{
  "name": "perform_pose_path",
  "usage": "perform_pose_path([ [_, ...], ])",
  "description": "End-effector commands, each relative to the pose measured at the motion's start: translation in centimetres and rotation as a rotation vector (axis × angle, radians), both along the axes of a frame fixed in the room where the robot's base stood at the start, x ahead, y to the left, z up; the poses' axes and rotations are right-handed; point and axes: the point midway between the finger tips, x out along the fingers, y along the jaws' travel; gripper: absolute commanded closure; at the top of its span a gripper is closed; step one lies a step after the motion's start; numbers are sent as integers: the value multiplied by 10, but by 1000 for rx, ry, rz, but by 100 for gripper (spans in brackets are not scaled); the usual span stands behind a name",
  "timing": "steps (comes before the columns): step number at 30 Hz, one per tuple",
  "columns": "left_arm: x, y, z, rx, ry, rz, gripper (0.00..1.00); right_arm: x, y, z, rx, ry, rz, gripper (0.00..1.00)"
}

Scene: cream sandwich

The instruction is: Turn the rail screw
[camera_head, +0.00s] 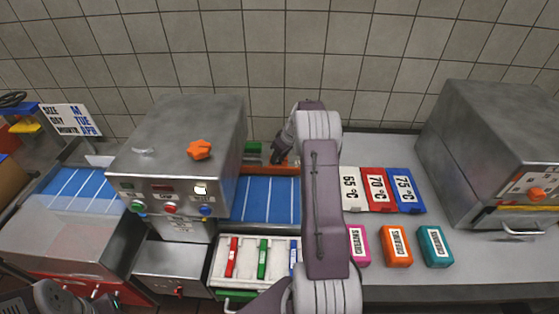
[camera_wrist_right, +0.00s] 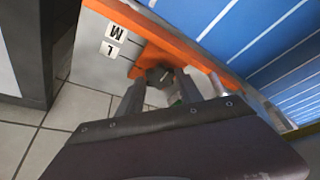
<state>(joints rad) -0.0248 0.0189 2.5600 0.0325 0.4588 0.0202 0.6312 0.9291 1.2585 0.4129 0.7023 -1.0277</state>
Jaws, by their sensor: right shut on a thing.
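My right arm reaches over the blue conveyor belt (camera_head: 265,199) to the orange rail (camera_head: 268,170) along its far edge. My right gripper (camera_head: 277,156) points down at the rail there. In the right wrist view the gripper (camera_wrist_right: 162,82) is shut on a small dark screw head (camera_wrist_right: 158,75) at the orange rail bracket (camera_wrist_right: 150,55). The fingers hide part of the screw. Beside it are white plates marked M (camera_wrist_right: 117,33) and L (camera_wrist_right: 110,50). My left gripper is not in view; grey parts of my left arm show at the lower left.
A steel machine (camera_head: 180,140) with an orange knob (camera_head: 199,149) stands left of my right arm. Number cards (camera_head: 378,189) and cream boxes (camera_head: 396,246) lie on the right counter. Another steel machine (camera_head: 500,150) stands far right.

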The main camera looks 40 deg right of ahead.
Motion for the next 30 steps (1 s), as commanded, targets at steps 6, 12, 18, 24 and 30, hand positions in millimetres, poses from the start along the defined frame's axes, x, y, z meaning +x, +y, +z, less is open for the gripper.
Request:
perform_pose_path([
  [6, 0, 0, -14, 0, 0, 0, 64, 2, -3, -1, -2, -5, 170, 98],
  [12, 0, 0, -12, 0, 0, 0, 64, 2, -5, 1, -2, -4, 310, 98],
  [18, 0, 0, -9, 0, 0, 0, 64, 3, -5, 2, -3, -5, 411, 98],
  [24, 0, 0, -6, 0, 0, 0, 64, 3, -6, 2, -2, -4, 466, 98],
  [30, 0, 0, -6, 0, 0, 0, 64, 3, -6, 2, -3, -5, 484, 98],
])
